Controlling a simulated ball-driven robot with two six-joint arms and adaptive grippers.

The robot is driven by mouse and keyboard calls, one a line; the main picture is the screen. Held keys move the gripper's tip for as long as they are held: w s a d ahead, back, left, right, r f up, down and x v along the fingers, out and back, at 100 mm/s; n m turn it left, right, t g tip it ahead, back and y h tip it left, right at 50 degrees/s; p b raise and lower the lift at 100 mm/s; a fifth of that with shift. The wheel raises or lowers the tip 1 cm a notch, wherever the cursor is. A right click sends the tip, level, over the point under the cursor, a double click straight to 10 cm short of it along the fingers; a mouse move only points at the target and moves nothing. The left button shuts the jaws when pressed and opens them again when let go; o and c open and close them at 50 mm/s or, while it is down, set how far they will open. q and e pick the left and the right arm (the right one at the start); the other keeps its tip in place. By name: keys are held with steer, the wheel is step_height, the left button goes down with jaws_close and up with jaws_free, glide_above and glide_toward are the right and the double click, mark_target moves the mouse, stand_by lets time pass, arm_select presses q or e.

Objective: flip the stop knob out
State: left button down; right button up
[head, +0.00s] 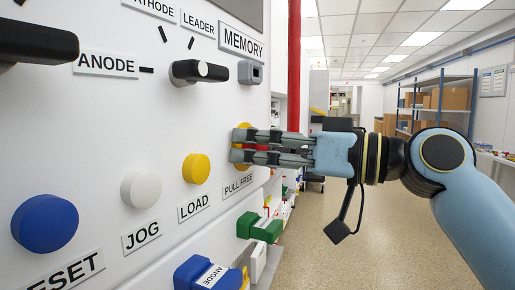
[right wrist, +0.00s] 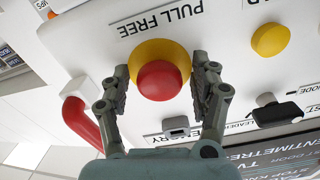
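The stop knob (right wrist: 160,80) is a red round head on a yellow base (right wrist: 174,52), above the PULL FREE label on the white panel. In the head view its red part (head: 262,148) shows in the gap behind my fingers. My right gripper (right wrist: 161,80) is open, with one finger on each side of the red head. A gap shows between each finger and the red head in the wrist view; contact is hard to judge. In the head view the right gripper (head: 262,147) reaches in from the right, fingertips at the panel. My left gripper is not in view.
Blue (head: 45,222), white (head: 140,188) and yellow (head: 196,168) buttons sit left of the knob. A black-handled selector (head: 197,71) and grey MEMORY piece (head: 250,72) are above. A green block (head: 260,227) is below. The aisle floor (head: 330,250) is open at right.

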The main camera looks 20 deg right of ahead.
steer(key=shift+c, duration=2.2)
jaws_close()
steer(key=shift+s+d+f+b, duration=0.1)
steer(key=shift+f+b, duration=0.05)
steer(key=shift+b, duration=0.2)
steer(key=shift+s+d, duration=0.4)
steer(key=shift+o, duration=0.8)
jaws_free()
steer(key=o, duration=0.5)
steer(key=shift+d, duration=0.15)
steer(key=shift+c, duration=0.2)
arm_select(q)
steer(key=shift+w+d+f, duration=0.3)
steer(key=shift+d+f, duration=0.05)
arm_select(e)
steer(key=v, duration=0.7)
steer(key=shift+s, duration=0.15)
